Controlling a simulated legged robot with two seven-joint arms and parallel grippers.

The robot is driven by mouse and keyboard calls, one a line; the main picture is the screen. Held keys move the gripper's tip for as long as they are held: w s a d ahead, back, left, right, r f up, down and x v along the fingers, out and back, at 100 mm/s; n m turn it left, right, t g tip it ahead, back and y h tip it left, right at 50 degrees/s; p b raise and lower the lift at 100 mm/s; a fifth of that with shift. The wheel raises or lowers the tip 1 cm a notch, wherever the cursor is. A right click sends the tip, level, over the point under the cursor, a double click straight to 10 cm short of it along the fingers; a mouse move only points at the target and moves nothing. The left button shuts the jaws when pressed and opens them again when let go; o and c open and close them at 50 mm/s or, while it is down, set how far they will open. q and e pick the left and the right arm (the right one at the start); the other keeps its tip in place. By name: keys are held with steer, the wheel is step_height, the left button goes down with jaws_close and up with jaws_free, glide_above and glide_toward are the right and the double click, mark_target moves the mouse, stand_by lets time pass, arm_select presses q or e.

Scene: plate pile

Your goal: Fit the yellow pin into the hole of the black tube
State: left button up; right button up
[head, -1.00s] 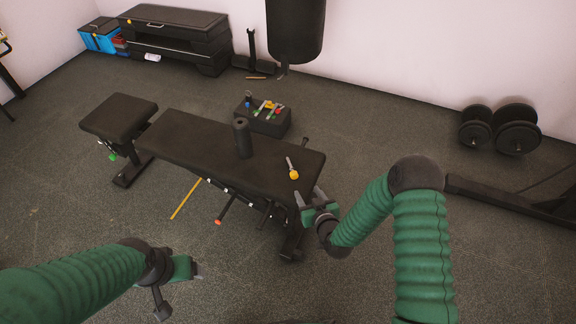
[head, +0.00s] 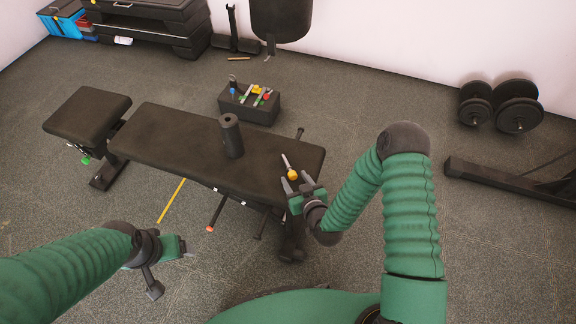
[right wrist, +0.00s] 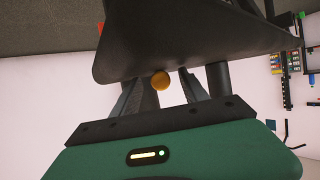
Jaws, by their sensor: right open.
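The yellow pin (head: 291,174) lies near the right end of the black bench, its yellow head toward me and its grey shaft pointing away. The black tube (head: 231,136) stands upright on the middle of the bench, with a hole in its top. My right gripper (head: 296,181) is open at the bench's near right edge, right by the pin's head. In the right wrist view the yellow head (right wrist: 161,81) shows between the two open fingers (right wrist: 168,90), apart from both. My left gripper (head: 172,272) hangs over the floor at the lower left, its fingers spread and empty.
The black padded bench (head: 170,140) has a bare left part. Behind it a black box (head: 262,110) holds several coloured-handled items. A separate padded seat (head: 88,112) stands at the left, and dumbbells (head: 500,105) lie at the back right.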

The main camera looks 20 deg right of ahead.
steer(key=c, duration=0.3)
jaws_close()
arm_select(q)
steer(key=shift+r, duration=0.1)
